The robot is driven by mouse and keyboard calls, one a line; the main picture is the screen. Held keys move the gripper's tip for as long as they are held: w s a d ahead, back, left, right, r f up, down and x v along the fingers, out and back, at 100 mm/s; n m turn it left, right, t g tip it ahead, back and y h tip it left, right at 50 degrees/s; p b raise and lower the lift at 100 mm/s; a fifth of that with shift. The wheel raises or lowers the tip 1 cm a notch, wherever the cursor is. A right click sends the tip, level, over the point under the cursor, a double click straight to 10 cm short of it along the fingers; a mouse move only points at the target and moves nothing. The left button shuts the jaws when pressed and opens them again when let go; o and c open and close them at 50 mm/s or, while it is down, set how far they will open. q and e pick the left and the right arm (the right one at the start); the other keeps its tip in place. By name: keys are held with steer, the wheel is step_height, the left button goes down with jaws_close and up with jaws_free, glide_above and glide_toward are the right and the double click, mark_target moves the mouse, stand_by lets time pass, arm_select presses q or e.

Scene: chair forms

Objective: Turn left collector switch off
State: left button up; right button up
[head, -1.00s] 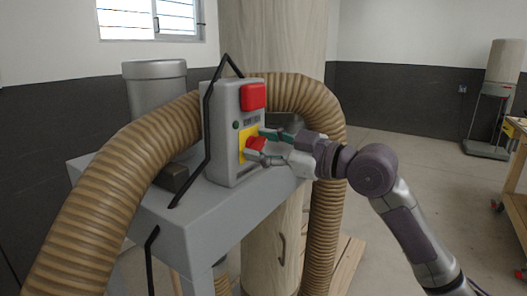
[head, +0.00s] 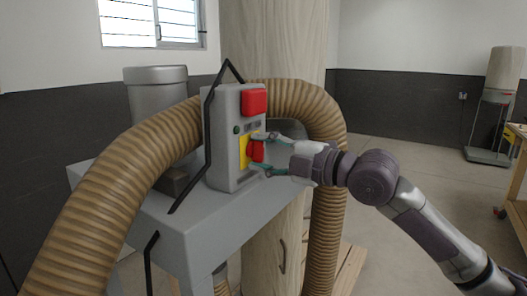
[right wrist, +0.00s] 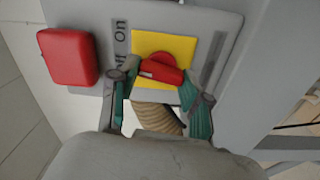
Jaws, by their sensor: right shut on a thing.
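The collector's grey switch box (head: 220,150) stands upright on a grey metal stand. Its front has a big red button (head: 255,102) at the top and a red rotary switch (head: 257,151) on a yellow plate (head: 243,153) below. My right gripper (head: 264,153) is at the rotary switch, with one finger above and one below. In the right wrist view the gripper (right wrist: 160,82) has its green-lined fingers on both sides of the red switch (right wrist: 162,71). "On" and "Off" lettering (right wrist: 120,45) shows beside the yellow plate, partly covered by a finger. My left gripper is not seen.
A ribbed tan hose (head: 115,180) arches in front of the stand and behind the box. Black bent rods (head: 206,130) run beside the box. Open floor (head: 400,160) lies to the right, before another machine (head: 490,125).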

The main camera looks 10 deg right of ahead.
steer(key=shift+n, duration=0.9)
steer(key=shift+f, duration=0.1)
steer(key=o, duration=1.2)
steer(key=shift+c, duration=0.2)
steer(key=shift+d, duration=0.1)
steer(key=v, duration=1.2)
